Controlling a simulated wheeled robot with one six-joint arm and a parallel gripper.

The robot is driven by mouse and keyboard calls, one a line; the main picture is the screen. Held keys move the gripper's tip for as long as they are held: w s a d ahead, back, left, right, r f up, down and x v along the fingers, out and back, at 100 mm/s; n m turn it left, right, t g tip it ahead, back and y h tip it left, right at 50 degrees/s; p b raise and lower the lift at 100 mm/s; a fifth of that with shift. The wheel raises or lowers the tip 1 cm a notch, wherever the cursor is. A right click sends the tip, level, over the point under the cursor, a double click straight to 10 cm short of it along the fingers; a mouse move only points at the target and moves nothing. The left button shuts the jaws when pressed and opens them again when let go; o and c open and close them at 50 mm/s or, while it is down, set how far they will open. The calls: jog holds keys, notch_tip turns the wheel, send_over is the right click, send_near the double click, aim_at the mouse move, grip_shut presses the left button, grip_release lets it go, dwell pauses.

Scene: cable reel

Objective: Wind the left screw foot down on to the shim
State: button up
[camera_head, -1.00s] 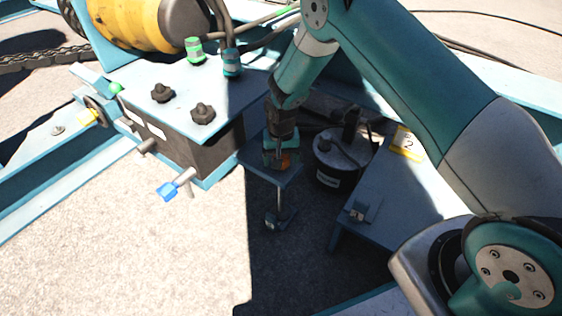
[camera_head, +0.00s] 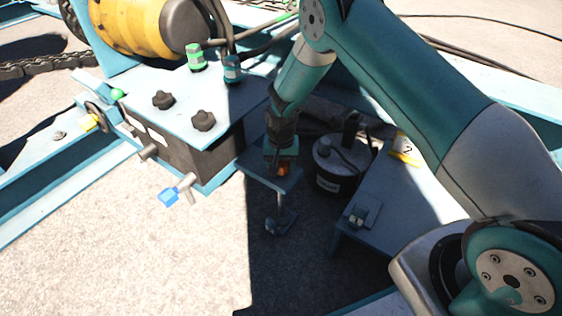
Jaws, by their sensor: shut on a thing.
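The left screw foot hangs through a small blue bracket plate (camera_head: 262,178) near the middle of the view. Its thin steel rod (camera_head: 281,203) runs down in the shade to a dark foot pad (camera_head: 280,224) close to the ground. My gripper (camera_head: 283,166) points down just above the plate and is shut on the orange head (camera_head: 284,171) of the screw foot. The jaws hide most of that head. I cannot make out the shim apart from the dark pad, nor whether the pad touches anything.
A dark box with a blue lid (camera_head: 190,85) and black knobs stands to the left. A dark round canister (camera_head: 340,165) is close to the right. A blue frame plate (camera_head: 385,195) with a yellow number tag (camera_head: 406,151) lies beyond it. Sunlit ground (camera_head: 130,245) at lower left is clear.

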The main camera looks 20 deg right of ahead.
jog(key=shift+m+p, duration=1.4)
jog(key=shift+m, duration=0.8)
jog(key=o, duration=0.9)
notch_tip(320, 180, up, 17)
jog(key=p, duration=0.6)
jog(key=shift+a+r, duration=0.1)
jog(key=shift+r, duration=0.1)
